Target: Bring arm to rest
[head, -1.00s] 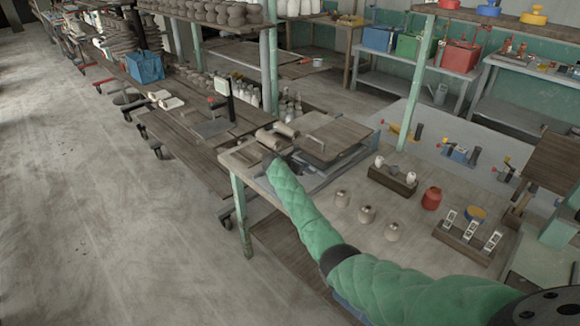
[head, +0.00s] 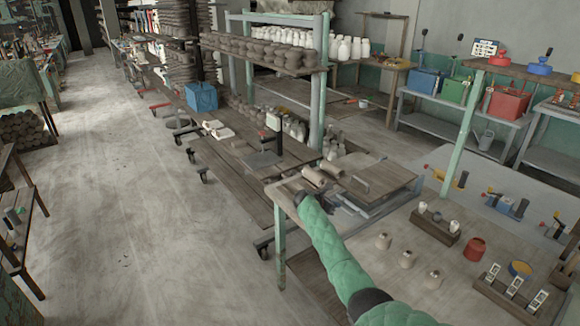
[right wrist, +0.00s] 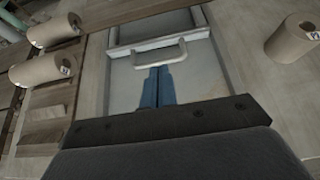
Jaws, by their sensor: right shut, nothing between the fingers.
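My right arm, in a green quilted sleeve (head: 338,255), reaches from the bottom of the head view to the near left part of the wooden worktable (head: 385,275). Its dark wrist end is beside two brown clay rolls (head: 312,177). In the right wrist view my right gripper (right wrist: 157,74) shows as two blue fingers, shut together and empty. They are over a pale grey panel (right wrist: 190,80), just short of a light bar handle (right wrist: 155,52) in the picture; contact cannot be told. My left gripper is not in view.
A shelf of pots (head: 262,57) is behind. The floor (head: 150,220) at left is clear.

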